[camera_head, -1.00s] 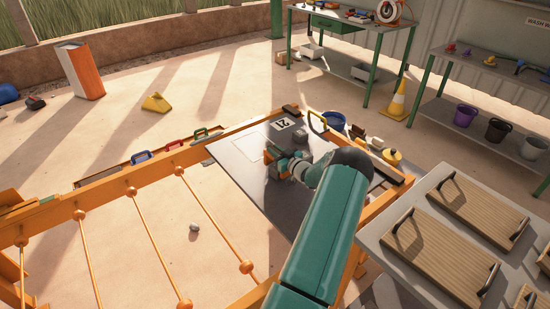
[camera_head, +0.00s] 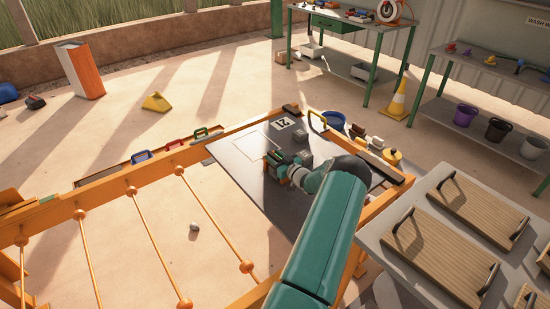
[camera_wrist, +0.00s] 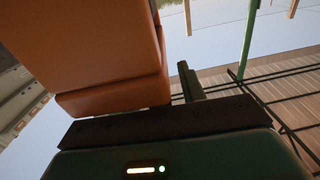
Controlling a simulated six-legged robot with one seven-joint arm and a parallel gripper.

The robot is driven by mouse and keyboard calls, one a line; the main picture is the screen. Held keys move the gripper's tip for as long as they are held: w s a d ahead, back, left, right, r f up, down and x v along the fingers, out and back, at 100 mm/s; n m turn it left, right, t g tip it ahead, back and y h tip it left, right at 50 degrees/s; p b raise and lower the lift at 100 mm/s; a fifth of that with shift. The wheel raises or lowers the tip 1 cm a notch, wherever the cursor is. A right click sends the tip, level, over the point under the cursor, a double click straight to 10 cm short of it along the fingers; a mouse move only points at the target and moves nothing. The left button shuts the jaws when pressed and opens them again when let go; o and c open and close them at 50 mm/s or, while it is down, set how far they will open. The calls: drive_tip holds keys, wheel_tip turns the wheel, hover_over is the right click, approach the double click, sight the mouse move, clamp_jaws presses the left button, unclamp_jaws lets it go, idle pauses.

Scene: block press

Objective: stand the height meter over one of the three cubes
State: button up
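My gripper (camera_head: 277,166) is low over a dark plate (camera_head: 262,188), at the end of my arm. Small grey cube-like blocks (camera_head: 299,137) stand on the plate beyond and beside the gripper; another block (camera_head: 305,157) is close to its right side. I cannot make out the height meter for certain. In the wrist view, a large orange body (camera_wrist: 95,45) fills the upper left, close to the camera, above a dark bar; I cannot tell whether it is held. The fingertips are too small or hidden to show whether they are open.
An orange frame (camera_head: 150,187) surrounds the plate. A grey table with wooden boards (camera_head: 447,235) stands at right. A blue bucket (camera_head: 335,120) is beyond the frame.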

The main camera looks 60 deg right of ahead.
drive_tip(key=v, duration=1.2)
drive_tip(key=shift+r, duration=0.15)
